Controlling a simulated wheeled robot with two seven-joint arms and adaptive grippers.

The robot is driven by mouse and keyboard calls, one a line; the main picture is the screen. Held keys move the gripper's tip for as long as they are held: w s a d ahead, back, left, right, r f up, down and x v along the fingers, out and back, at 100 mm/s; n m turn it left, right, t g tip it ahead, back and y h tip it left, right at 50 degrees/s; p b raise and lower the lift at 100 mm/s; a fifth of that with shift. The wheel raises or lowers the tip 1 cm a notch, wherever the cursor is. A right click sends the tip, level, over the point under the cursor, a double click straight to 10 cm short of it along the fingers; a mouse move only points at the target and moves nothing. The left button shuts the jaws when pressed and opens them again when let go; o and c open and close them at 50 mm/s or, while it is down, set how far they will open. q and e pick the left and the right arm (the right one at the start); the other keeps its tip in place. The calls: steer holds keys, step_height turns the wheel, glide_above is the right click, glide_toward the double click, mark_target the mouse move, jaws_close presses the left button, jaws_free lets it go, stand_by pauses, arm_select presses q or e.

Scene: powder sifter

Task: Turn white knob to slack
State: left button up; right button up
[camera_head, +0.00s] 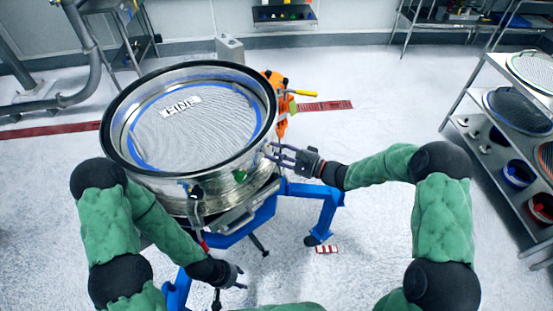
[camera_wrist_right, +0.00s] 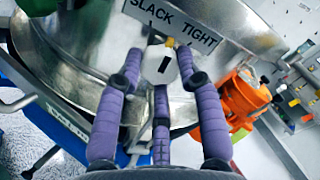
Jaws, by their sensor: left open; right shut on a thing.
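The white knob (camera_wrist_right: 159,66) is in the right wrist view, on the side of the metal sifter (camera_wrist_right: 68,50). It has a black bar on its face and a small yellow tip pointing up at the label. The label (camera_wrist_right: 178,18) reads SLACK on the left and TIGHT on the right. The three purple fingers of my right gripper (camera_wrist_right: 158,82) are closed around the knob. In the head view my right gripper (camera_head: 278,154) is at the right side of the sifter (camera_head: 213,187); the knob is too small to tell there. My left gripper (camera_head: 233,276) is open and empty, low beside the blue stand.
The sifter's round screen (camera_head: 195,125) with a blue ring lies on top. An orange device (camera_head: 275,85) with a yellow handle is behind the sifter, on its right. The blue stand (camera_head: 328,205) is below. A rack of sieves (camera_head: 480,130) stands far right.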

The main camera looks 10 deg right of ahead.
steer(key=n+b, duration=0.6)
steer(key=b, duration=0.4)
steer(key=shift+f+n, duration=0.1)
steer(key=shift+n, duration=0.3)
steer(key=shift+n+b, duration=0.6)
steer(key=shift+b, duration=0.2)
steer(key=shift+a, duration=0.1)
steer(key=shift+s, duration=0.1)
steer(key=o, duration=1.1)
steer(key=shift+o, duration=0.2)
steer(key=v, duration=1.2)
